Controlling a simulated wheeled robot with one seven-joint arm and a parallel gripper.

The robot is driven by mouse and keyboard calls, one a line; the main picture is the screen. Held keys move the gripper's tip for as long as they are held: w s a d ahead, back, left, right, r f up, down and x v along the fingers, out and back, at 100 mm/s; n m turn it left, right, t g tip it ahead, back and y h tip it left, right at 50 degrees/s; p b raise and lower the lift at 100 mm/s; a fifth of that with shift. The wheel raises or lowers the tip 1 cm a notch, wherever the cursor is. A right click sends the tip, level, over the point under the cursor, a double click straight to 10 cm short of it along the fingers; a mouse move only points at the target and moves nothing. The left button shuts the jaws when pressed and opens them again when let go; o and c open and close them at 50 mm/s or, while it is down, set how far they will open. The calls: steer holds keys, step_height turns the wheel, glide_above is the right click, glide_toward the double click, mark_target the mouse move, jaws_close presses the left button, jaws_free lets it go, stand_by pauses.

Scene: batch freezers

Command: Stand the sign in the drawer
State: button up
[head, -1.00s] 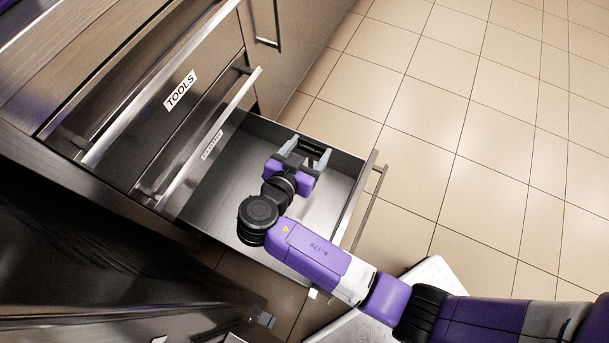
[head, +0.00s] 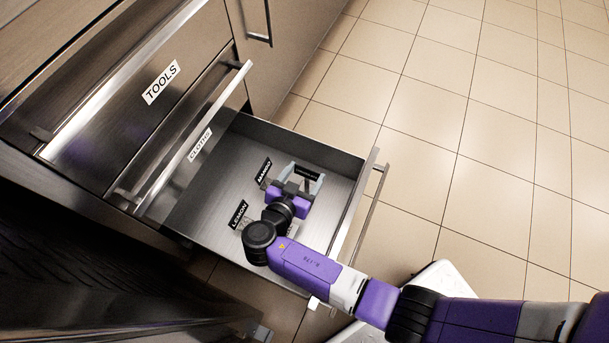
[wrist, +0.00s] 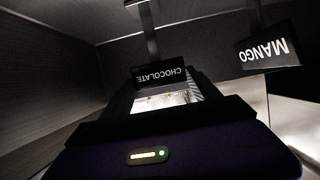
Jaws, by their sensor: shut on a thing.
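My gripper (head: 304,180) is inside the open drawer (head: 215,170), toward its front. It is shut on a small black sign (head: 307,172), which reads CHOCOLATE in the wrist view (wrist: 160,76). The sign is held upright between the fingers; I cannot tell whether its base touches the drawer floor. A black MANGO sign (head: 264,171) stands in the drawer just left of my gripper and also shows in the wrist view (wrist: 267,49). A black LEMON sign (head: 239,214) stands further left and nearer, beside my wrist.
The drawer's front panel and handle (head: 374,205) are to the right of my gripper. Closed drawer fronts labelled TOOLS (head: 161,82) and CLOTHS (head: 200,145) rise at the left, with bar handles sticking out. Tiled floor (head: 450,100) is clear at the right.

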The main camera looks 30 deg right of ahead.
steer(key=o, duration=1.9)
steer(key=shift+r, duration=0.2)
steer(key=p+v, duration=0.2)
steer(key=v, duration=0.5)
steer(key=shift+a, duration=0.2)
steer(key=shift+s, duration=0.1)
